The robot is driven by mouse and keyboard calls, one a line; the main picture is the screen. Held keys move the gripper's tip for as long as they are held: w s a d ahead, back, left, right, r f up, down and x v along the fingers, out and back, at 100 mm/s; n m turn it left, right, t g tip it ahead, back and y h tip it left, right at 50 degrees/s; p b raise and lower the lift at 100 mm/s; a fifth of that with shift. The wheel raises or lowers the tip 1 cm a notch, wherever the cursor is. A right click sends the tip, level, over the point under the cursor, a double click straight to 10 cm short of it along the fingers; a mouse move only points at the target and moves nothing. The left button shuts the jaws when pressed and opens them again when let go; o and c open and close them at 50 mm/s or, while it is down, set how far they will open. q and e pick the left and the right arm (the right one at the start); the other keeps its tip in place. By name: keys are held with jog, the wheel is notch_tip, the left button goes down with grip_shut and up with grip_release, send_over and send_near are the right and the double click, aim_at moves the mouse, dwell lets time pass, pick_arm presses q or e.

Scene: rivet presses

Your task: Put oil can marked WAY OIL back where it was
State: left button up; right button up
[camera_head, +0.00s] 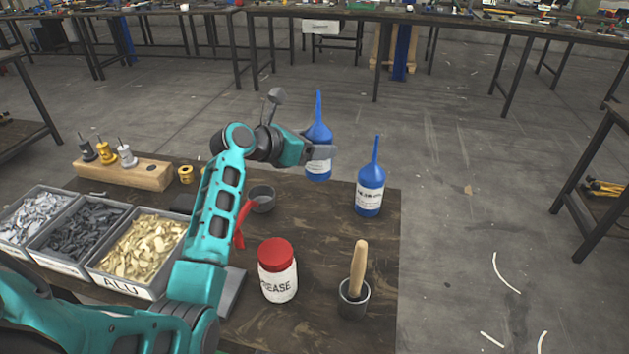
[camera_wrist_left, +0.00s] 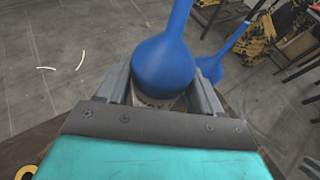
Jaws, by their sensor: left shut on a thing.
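My left gripper (camera_head: 320,152) is shut on a blue oil can (camera_head: 318,134) with a long thin spout and a white label, upright at the back edge of the table. In the left wrist view the held can (camera_wrist_left: 164,62) sits between the jaws, and part of its label seems to read WAY. I cannot tell whether its base touches the table. A second blue oil can (camera_head: 370,190) stands on the table to the right; its label is too small to read. It also shows in the left wrist view (camera_wrist_left: 211,68). My right gripper is not in view.
The dark table (camera_head: 330,225) also holds a grease jar (camera_head: 278,275), a cup with a wooden-handled tool (camera_head: 353,298), a dark round cup (camera_head: 262,198), a wooden block (camera_head: 122,172) and bins of rivets (camera_head: 139,250). Bare tabletop lies between the second can and the grease jar.

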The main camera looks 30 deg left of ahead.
aim_at(308, 175)
pick_arm(q)
notch_tip(308, 175, down, 8)
jog(key=shift+f+b, duration=0.1)
jog(key=shift+b, duration=0.85)
jog(key=o, duration=1.2)
jog(key=shift+o, duration=0.2)
jog(key=p+v, duration=0.2)
jog(key=v, duration=1)
jog(key=shift+p, duration=0.3)
